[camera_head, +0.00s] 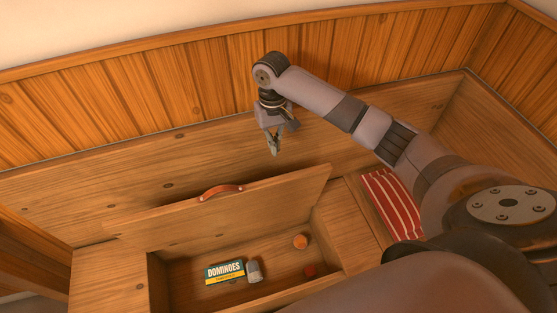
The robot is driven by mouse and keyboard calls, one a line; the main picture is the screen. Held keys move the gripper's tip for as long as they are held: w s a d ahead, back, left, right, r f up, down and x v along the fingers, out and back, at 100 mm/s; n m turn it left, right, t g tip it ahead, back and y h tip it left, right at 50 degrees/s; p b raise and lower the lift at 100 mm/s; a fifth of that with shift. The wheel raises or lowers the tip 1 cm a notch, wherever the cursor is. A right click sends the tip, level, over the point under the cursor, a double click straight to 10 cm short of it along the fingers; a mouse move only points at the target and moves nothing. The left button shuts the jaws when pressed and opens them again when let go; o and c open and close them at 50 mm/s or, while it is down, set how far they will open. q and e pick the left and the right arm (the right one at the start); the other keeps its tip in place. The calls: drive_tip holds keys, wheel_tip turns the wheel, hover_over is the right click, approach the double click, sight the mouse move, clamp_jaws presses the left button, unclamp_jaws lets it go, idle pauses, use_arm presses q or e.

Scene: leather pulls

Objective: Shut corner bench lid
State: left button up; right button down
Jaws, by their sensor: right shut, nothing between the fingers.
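The corner bench lid (270,199) is a wooden panel that stands raised and tilted over the open bench compartment (190,283). A red leather pull (221,191) is fixed near its upper edge. My right gripper (275,150) is shut and empty. It points down in front of the bench's wooden back, above and behind the lid's upper edge, and appears apart from the lid. Inside the compartment lie a dominoes box (224,271), a grey item (254,271), an orange round item (300,241) and a small red item (309,270). My left gripper is not in view.
A red and white striped cushion (390,203) lies on the bench to the right of the compartment. The plank-clad wall (120,95) runs behind the bench. My right arm crosses the right side of the view.

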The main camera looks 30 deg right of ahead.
wheel_tip(320, 180, down, 9)
drive_tip(key=d+p, duration=0.1)
drive_tip(key=shift+s+r, duration=0.15)
drive_tip(key=shift+r, duration=0.05)
idle(0.4)
